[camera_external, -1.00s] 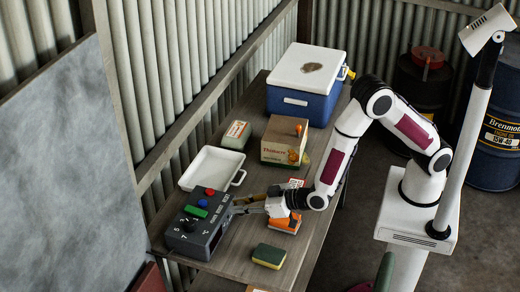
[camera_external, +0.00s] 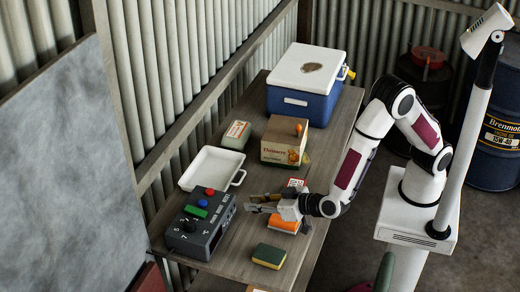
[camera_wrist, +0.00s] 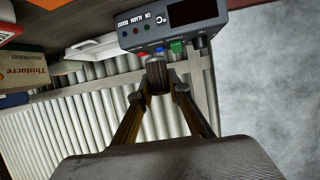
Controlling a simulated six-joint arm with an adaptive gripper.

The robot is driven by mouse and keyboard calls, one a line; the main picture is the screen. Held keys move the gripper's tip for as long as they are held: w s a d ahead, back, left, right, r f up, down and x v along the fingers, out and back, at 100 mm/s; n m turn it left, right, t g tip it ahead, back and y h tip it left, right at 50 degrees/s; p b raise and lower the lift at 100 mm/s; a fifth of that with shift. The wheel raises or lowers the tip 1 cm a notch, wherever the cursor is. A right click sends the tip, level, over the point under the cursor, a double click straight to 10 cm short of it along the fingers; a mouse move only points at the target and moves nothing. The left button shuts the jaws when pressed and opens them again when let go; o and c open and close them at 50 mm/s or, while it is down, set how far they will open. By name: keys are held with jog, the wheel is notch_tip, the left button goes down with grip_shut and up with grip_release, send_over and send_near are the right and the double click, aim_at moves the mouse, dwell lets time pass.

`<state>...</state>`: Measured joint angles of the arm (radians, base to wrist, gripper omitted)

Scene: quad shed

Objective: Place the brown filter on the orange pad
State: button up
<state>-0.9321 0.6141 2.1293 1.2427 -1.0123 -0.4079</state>
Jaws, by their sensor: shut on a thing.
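The orange pad (camera_external: 283,227) lies on the table in the external view, partly hidden under my gripper. My gripper (camera_external: 250,203) is above the table, between the grey control box and the pad, with its fingers pointing left. In the wrist view my gripper (camera_wrist: 157,88) has its two fingers closing in on a small dark brown cylinder, the brown filter (camera_wrist: 157,74), held at the fingertips. In the external view the filter is too small to tell apart from the fingers.
A grey control box (camera_external: 200,232) with coloured buttons stands at left. A white tray (camera_external: 208,160), a cardboard box (camera_external: 283,146), a small green-and-white box (camera_external: 236,135) and a blue cooler (camera_external: 300,105) stand behind. A green-and-yellow sponge (camera_external: 269,256) lies in front.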

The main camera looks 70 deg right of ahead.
jog(key=s+d+m+g+h, duration=0.2)
jog(key=s+d+m+h, duration=0.3)
jog(key=d, duration=0.5)
jog(key=shift+s+d+r+h, duration=0.15)
jog(key=shift+s+r+h, duration=0.2)
jog(key=shift+s, duration=0.45)
jog(key=shift+f, duration=0.15)
send_over(276, 223)
jog(key=s+d, duration=0.2)
jog(key=d, duration=0.1)
jog(key=shift+d+f, duration=0.1)
jog(key=shift+f, duration=2.75)
jog(key=shift+f, duration=0.1)
jog(key=shift+f, duration=2)
jog(key=shift+f, duration=0.1)
jog(key=o, duration=0.8)
jog(key=shift+o, duration=0.2)
